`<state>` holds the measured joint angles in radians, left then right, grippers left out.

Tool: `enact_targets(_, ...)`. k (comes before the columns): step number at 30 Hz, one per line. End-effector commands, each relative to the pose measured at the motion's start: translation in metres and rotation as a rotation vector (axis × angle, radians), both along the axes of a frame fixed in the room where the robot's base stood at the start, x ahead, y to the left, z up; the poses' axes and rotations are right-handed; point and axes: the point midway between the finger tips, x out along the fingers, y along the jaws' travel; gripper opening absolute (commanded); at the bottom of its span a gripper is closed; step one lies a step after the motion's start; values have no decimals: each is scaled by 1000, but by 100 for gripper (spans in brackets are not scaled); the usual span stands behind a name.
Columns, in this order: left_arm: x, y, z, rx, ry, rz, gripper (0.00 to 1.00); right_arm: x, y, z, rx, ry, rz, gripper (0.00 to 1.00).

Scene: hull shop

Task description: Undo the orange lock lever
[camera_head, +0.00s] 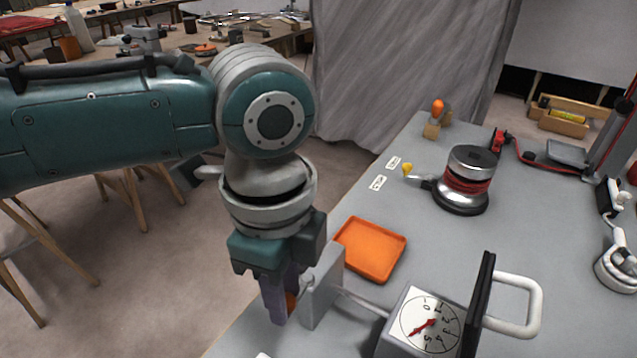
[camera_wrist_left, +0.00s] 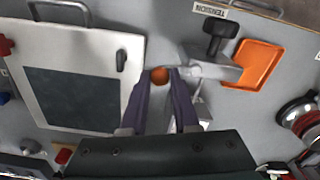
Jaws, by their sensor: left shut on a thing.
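My left gripper (camera_head: 281,308) hangs fingers-down at the near left edge of the grey bench, beside a grey block. It is shut on the orange lock lever (camera_head: 292,302), whose round orange end shows only a little past the fingers. In the left wrist view, the orange end (camera_wrist_left: 159,75) sits between the tips of the two purple-grey fingers (camera_wrist_left: 158,84). The rest of the lever is hidden or hard to tell from the fittings next to it. My right gripper is in neither view.
A dial gauge (camera_head: 431,322) with a red needle and a white handle (camera_head: 536,305) stand to the right. An orange tray (camera_head: 370,249) lies behind the gripper. A black knob (camera_wrist_left: 217,34) is close by. A red-wound drum (camera_head: 466,181) stands farther back.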

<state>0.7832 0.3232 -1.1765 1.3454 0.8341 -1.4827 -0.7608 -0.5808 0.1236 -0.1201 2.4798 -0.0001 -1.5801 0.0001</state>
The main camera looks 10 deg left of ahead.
Motion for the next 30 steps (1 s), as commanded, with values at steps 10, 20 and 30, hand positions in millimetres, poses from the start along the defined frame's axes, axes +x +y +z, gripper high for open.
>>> enact_targets(10, -2, -18, 4, -3, 5, 326, 0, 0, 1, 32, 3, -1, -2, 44)
enact_targets(20, 1, -31, 2, -3, 4, 574, 0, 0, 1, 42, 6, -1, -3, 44)
enact_targets(30, 4, -36, 1, -3, 2, 700, 0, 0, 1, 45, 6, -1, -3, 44)
